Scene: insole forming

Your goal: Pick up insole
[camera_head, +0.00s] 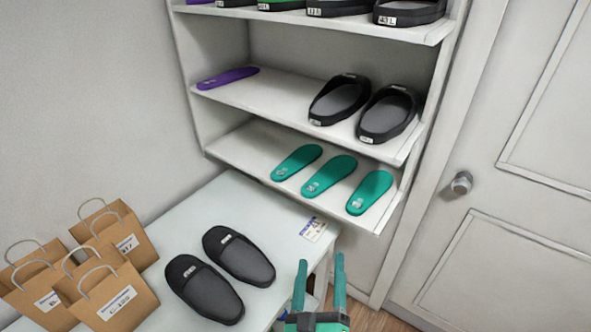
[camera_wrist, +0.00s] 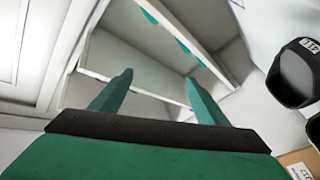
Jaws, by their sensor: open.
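Three teal insoles lie side by side on the lowest visible shelf: a left one (camera_head: 297,162), a middle one (camera_head: 330,176) and a right one (camera_head: 370,192). A purple insole (camera_head: 228,77) lies on the shelf above, at its left end. My gripper (camera_head: 320,270) is open and empty, below and in front of the shelf, beside the table's right end. In the wrist view my gripper (camera_wrist: 158,85) points towards the shelf unit, its two teal fingers apart with nothing between them. Small teal patches on a shelf show near the top of that view.
Two black slippers (camera_head: 245,258) lie on the white table (camera_head: 180,225) near several brown paper bags (camera_head: 118,295). A label card (camera_head: 313,230) lies at the table's right corner. Black shoe forms (camera_head: 386,113) stand on the middle shelf (camera_head: 275,98). A door (camera_head: 500,190) is at right.

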